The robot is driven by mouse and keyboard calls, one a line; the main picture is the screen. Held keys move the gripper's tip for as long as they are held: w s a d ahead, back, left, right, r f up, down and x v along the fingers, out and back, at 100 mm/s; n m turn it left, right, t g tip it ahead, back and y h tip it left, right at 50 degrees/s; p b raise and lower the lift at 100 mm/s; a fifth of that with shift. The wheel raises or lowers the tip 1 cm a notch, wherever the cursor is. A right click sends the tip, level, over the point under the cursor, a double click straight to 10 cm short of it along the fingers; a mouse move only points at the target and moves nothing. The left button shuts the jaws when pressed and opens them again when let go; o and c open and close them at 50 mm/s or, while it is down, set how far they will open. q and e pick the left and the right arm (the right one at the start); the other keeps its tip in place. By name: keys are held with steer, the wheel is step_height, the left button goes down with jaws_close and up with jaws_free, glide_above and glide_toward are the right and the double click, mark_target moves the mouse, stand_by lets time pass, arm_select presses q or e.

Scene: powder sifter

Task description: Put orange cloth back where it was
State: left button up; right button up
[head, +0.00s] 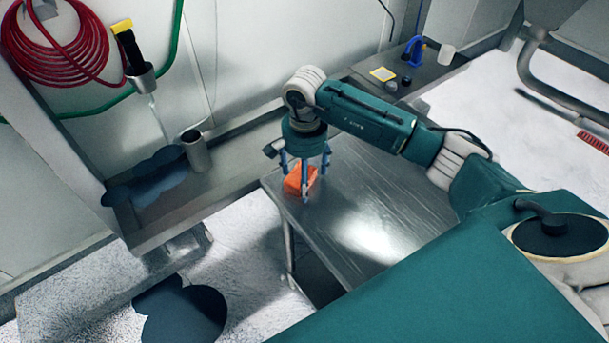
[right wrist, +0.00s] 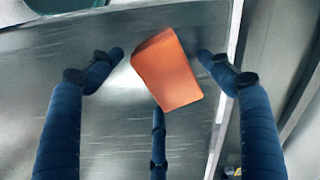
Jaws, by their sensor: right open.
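In the right wrist view the right gripper (right wrist: 160,65) is open, with visible gaps between the two upper fingertips and the cloth. The third finger ends just below the cloth; whether it touches is unclear. My left gripper is not in view.
A metal ledge runs along the wall with a steel cup (head: 196,152) on it. A back shelf holds a yellow-edged card (head: 383,74), a blue object (head: 414,50) and a white cup (head: 446,54). A red hose (head: 55,45) hangs on the wall. The table right of the cloth is clear.

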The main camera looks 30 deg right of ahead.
steer(key=shift+r, duration=0.1)
step_height(320, 180, up, 12)
steer(key=b, duration=0.3)
steer(key=shift+b, duration=0.3)
